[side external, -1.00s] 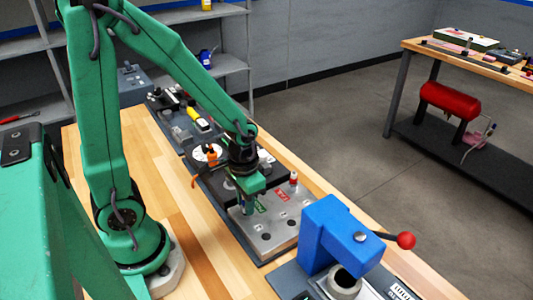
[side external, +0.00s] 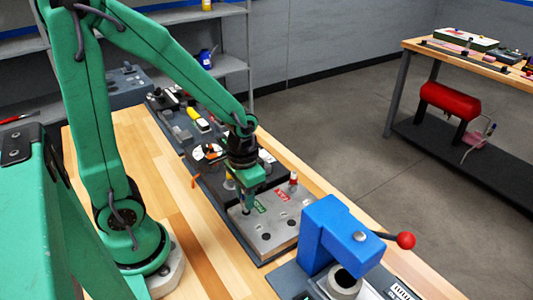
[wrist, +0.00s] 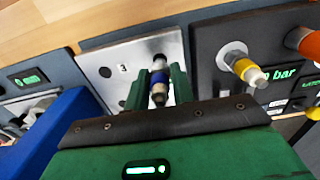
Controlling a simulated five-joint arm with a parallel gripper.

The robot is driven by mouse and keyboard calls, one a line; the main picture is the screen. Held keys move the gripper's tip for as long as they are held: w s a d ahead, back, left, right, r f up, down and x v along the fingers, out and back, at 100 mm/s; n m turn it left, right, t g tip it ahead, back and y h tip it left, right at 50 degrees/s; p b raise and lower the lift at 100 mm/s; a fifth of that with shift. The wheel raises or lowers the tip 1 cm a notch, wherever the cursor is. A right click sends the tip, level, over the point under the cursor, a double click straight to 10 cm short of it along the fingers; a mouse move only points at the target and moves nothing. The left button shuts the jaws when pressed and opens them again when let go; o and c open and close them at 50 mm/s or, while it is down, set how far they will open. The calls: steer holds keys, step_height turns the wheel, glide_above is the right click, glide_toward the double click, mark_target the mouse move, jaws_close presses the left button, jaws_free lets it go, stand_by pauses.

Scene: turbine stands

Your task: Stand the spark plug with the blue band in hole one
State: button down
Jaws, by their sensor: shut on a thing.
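The spark plug with the blue band (wrist: 158,78) is between the two green jaws of my gripper (wrist: 160,72) in the wrist view. The jaws are shut on it. A grey metal plate (side external: 285,232) with dark holes lies below; part of it shows in the wrist view (wrist: 98,62), with a "3" printed beside a hole. In the side view my gripper (side external: 247,200) is over the plate's left part, near a green label. I cannot tell whether the plug's lower end is in a hole or above one. The number one is not readable.
A red-banded plug (side external: 293,180) stands at the plate's far edge. A blue press (side external: 335,235) with a red-knobbed lever is close on the right. Bare wood lies in front.

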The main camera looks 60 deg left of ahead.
steer(key=shift+r, duration=1.3)
steer(key=shift+w, duration=0.1)
steer(key=w+d+r, duration=0.3)
steer(key=w+d, duration=0.6)
steer(key=w, duration=0.5)
steer(key=shift+w, duration=0.2)
steer(key=shift+f, duration=0.1)
steer(key=shift+f, duration=2.25)
steer(key=shift+s+f, duration=0.1)
steer(key=shift+f, duration=1.95)
stand_by(0.6)
